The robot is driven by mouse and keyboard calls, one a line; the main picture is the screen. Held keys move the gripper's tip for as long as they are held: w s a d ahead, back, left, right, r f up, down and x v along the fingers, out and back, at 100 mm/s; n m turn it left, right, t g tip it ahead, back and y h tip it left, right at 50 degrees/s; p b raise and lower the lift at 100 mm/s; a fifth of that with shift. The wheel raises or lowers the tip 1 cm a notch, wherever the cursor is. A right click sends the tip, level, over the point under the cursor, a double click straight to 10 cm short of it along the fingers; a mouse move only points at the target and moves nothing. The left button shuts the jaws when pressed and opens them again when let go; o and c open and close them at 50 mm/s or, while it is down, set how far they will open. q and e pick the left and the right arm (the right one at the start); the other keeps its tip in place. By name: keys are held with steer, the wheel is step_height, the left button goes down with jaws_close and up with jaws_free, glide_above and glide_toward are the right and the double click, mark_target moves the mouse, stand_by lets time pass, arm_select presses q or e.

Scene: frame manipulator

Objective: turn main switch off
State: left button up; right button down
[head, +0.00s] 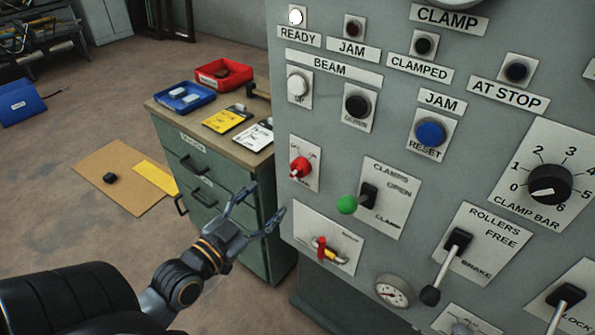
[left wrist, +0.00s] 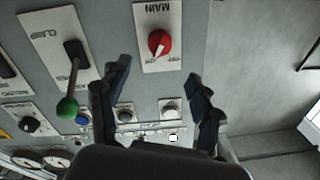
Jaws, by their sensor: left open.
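The main switch (head: 300,168) is a red rotary knob on a small white plate at the left edge of the grey control panel. In the left wrist view the red knob (left wrist: 160,43) shows upside down under the word MAIN, ahead of the fingers and roughly between their lines. My left gripper (head: 265,201) is open and empty, below and left of the knob in the head view. Its two spread fingers (left wrist: 156,76) also show in the left wrist view, apart from the knob. My right gripper is not in view.
The panel (head: 335,185) carries other controls nearby: a green-tipped clamps lever (head: 347,205) and a red-and-yellow handle (head: 325,249). A green drawer cabinet (head: 225,195) stands left of the panel, with red (head: 224,73) and blue (head: 184,97) trays on top.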

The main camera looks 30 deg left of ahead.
mark_target(294, 174)
arm_select(q)
steer(key=w+p, duration=0.1)
steer(key=w, duration=1)
steer(key=shift+w+d+p, duration=0.2)
steer(key=shift+w+p, duration=0.1)
steer(key=shift+p, duration=0.1)
steer(key=c, duration=1.2)
